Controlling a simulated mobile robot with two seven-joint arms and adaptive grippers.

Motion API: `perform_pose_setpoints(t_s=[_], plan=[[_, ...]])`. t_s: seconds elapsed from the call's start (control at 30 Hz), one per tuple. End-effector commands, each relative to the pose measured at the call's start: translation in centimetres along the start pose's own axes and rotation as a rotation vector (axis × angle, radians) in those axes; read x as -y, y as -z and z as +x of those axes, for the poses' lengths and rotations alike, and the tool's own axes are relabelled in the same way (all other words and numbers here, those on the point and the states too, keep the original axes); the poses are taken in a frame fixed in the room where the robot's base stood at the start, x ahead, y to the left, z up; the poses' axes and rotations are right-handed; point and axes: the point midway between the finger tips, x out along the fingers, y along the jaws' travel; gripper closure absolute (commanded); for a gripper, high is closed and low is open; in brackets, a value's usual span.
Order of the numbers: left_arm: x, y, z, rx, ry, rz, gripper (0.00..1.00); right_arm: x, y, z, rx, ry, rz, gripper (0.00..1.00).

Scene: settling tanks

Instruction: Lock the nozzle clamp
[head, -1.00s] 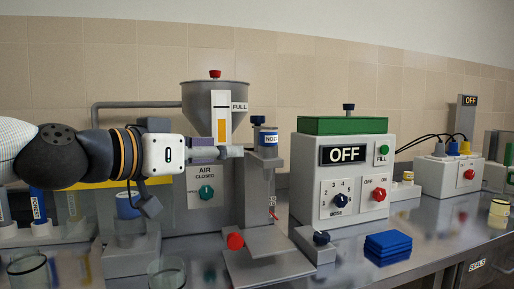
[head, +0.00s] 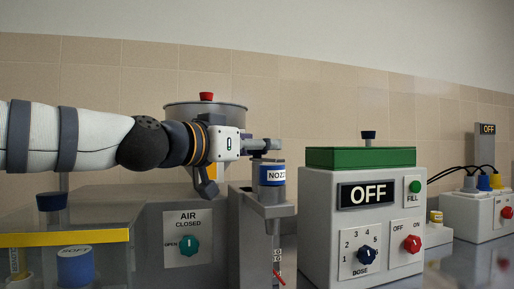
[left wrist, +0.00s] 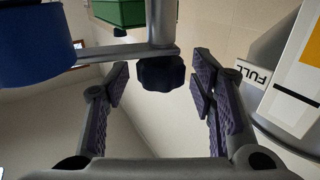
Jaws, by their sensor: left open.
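In the left wrist view my left gripper (left wrist: 163,80) is open. A dark blue lobed knob (left wrist: 161,73) on a grey clamp bar (left wrist: 120,55) shows between its fingertips, nearer the left finger in the picture. I cannot tell whether they touch. The nozzle's blue body (left wrist: 38,45) is at upper left. My right gripper is not in view.
The dosing box (head: 330,230), with a green lid and an OFF display, stands close right of the nozzle. The hopper (head: 200,115) is behind my arm and shows its FULL label (left wrist: 252,73). The air valve panel (head: 188,238) reads CLOSED.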

Motion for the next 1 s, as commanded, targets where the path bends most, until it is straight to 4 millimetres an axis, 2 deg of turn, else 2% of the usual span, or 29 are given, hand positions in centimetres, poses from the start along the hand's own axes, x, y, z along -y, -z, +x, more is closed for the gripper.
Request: perform_pose_setpoints(t_s=[0.27, 0.4, 0.47, 0.5, 0.67, 0.83, 1.0], plan=[[0.0, -0.1, 0.3, 0.001, 0.000, 0.000, 0.49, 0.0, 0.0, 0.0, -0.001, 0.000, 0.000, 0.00], [0.0, -0.1, 0.3, 0.001, 0.000, 0.000, 0.81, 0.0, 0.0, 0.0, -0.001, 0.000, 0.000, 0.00], [0.0, -0.1, 0.3, 0.001, 0.000, 0.000, 0.94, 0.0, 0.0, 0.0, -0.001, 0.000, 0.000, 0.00], [0.0, -0.1, 0.3, 0.001, 0.000, 0.000, 0.98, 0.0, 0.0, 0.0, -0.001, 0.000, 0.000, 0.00], [0.1, -0.4, 0.5, 0.001, -0.026, -0.006, 0.98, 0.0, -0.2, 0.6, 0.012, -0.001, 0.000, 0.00], [0.4, -0.9, 0.6, 0.003, -0.178, -0.013, 0.98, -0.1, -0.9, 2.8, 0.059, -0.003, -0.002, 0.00], [0.1, -0.1, 0.4, 0.001, -0.311, -0.005, 0.98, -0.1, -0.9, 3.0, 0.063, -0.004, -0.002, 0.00]])
